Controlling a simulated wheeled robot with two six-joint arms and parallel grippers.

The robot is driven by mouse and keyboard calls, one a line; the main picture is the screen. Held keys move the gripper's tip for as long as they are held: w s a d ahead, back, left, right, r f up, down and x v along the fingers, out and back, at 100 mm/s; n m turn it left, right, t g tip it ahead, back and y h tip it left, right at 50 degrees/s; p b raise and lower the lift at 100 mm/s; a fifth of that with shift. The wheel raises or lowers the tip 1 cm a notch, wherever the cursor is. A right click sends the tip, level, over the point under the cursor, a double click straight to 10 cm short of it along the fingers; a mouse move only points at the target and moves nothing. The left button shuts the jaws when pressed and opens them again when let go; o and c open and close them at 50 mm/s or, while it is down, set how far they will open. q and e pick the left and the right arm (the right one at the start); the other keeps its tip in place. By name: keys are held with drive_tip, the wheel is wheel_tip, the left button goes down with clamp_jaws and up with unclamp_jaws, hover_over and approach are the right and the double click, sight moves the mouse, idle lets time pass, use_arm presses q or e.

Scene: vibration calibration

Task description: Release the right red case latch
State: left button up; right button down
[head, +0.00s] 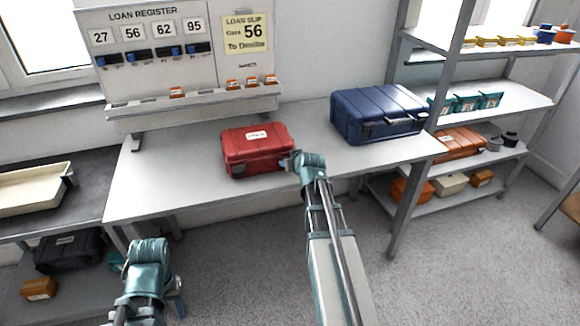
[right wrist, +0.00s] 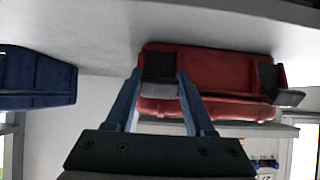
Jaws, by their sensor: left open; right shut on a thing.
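The red case (head: 257,148) lies closed on the white table, with a pale label on its lid. In the right wrist view the red case (right wrist: 215,85) appears upside down. My right gripper (right wrist: 160,80) has its fingers on either side of the right latch (right wrist: 160,66), shut on it. The other latch (right wrist: 268,76) has a dark flap standing out from the case front. In the head view my right gripper (head: 293,161) is at the case's front right and hides that latch. My left gripper (head: 150,272) is open and empty, low at the lower left, away from the case.
A blue case (head: 378,113) stands right of the red case on the white table (head: 160,185). A loan register board (head: 155,45) with a slip reading 56 stands behind. A shelf rack (head: 455,95) is at the right, a grey bench (head: 85,180) at the left.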

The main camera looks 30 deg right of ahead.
use_arm(q)
drive_tip(key=shift+f, duration=0.2)
idle(0.3)
use_arm(e)
drive_tip(key=shift+c, duration=1.3)
unclamp_jaws()
use_arm(q)
drive_tip(key=shift+r, duration=0.1)
use_arm(e)
drive_tip(key=shift+s, duration=0.1)
